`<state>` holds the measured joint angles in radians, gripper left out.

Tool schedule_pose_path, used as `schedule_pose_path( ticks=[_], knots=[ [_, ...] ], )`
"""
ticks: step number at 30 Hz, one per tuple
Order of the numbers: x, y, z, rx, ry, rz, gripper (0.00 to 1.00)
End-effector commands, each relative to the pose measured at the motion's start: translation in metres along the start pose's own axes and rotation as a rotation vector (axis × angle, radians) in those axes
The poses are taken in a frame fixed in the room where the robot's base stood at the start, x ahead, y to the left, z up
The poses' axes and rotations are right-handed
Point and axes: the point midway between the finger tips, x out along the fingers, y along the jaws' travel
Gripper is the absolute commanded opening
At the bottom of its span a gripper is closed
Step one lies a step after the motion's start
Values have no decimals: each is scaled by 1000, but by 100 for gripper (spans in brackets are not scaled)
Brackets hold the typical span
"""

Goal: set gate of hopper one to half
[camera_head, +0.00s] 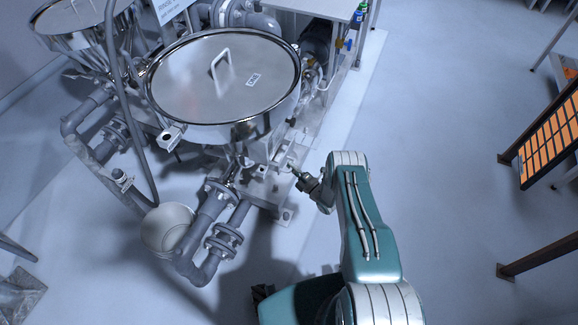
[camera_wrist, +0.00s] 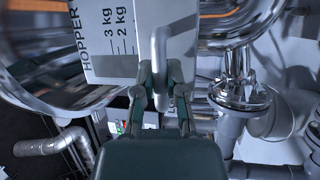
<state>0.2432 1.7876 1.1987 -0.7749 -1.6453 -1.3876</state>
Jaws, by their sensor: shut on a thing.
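The hopper (camera_head: 190,85) is a round steel vessel with a handled lid, left of my arm in the head view. In the wrist view a white scale plate (camera_wrist: 105,38) reads "HOPPER", "3 kg" and "2 kg", with its text turned sideways. A grey bent handle (camera_wrist: 160,45) stands in front of the plate's edge. My gripper (camera_wrist: 160,85) has its two dark green fingers closed on the lower part of this handle. In the head view my gripper (camera_head: 294,170) is small, beside the hopper's base. The gate itself and its exact setting cannot be made out.
A second lidded hopper (camera_head: 75,14) stands at the upper left. A white bucket (camera_head: 167,212) sits on the floor by grey pipes (camera_head: 208,215). An orange-panelled rack (camera_head: 550,140) stands at the right. The floor between the hopper and rack is clear.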

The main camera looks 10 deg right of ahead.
Motion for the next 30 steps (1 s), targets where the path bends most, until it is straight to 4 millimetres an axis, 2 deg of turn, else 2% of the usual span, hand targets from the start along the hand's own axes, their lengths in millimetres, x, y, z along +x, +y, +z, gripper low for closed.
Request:
schedule_pose_path(
  ticks=[1, 5, 13, 14, 15, 16, 26, 30],
  knots=[
    [-10, -1, 5, 2, -9, -9, 0],
    [-26, 2, 10, 4, -9, -9, 0],
    [-28, 2, 10, 5, -7, -10, 0],
    [-28, 2, 10, 6, -7, -11, 24],
    [-28, 2, 9, 6, -7, -11, 42],
    [-28, 2, 9, 6, -7, -10, 51],
    [-27, 4, 10, 3, -4, -5, 51],
    [-36, 4, 10, 4, -6, -6, 51]
  ],
)
